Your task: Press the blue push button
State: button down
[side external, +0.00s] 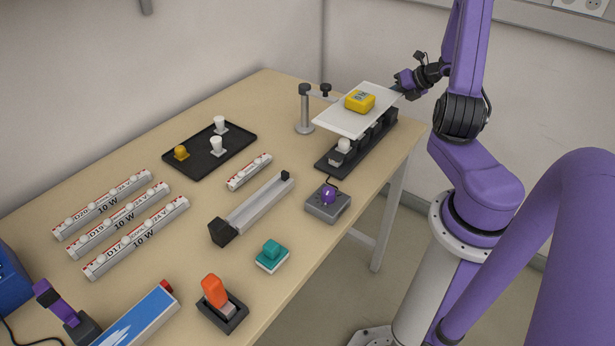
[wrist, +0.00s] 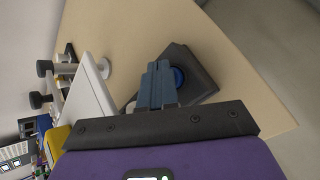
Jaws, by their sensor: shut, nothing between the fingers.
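The blue push button (wrist: 180,77) is a round blue cap on a dark housing (wrist: 200,75), seen in the wrist view near the table edge. My gripper (wrist: 158,68) is shut and empty. In the wrist view its blue-grey fingertips overlap the housing just left of the cap and hide part of it. I cannot tell whether they touch it. In the side view my gripper (side external: 399,90) is at the far right table corner, beside a white plate. I cannot make out the button there.
The raised white plate (side external: 338,116) bears a yellow device (side external: 360,100) close to my gripper; it also shows in the wrist view (wrist: 92,88). A grey post (side external: 304,112) stands beside it. Nearer are a purple-knobbed box (side external: 327,206), a teal button (side external: 272,252) and an orange switch (side external: 214,291).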

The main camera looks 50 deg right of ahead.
jog(key=shift+a+f, duration=0.3)
jog(key=shift+f, duration=0.25)
jog(key=shift+a+f, duration=0.25)
jog(key=shift+f, duration=0.25)
dwell(0.4)
jog(key=shift+s+a+r, duration=0.1)
jog(key=shift+s+a, duration=0.2)
jog(key=shift+a, duration=0.15)
jog(key=shift+d+r, duration=0.15)
jog(key=shift+r, duration=1.45)
jog(key=shift+d+r, duration=0.1)
jog(key=shift+r, duration=1.45)
jog(key=shift+d+r, duration=0.1)
jog(key=shift+d, duration=0.05)
jog(key=r, duration=0.3)
jog(key=d+r, duration=0.1)
jog(key=r, duration=0.1)
jog(key=shift+w+r, duration=0.2)
jog(key=shift+w, duration=0.05)
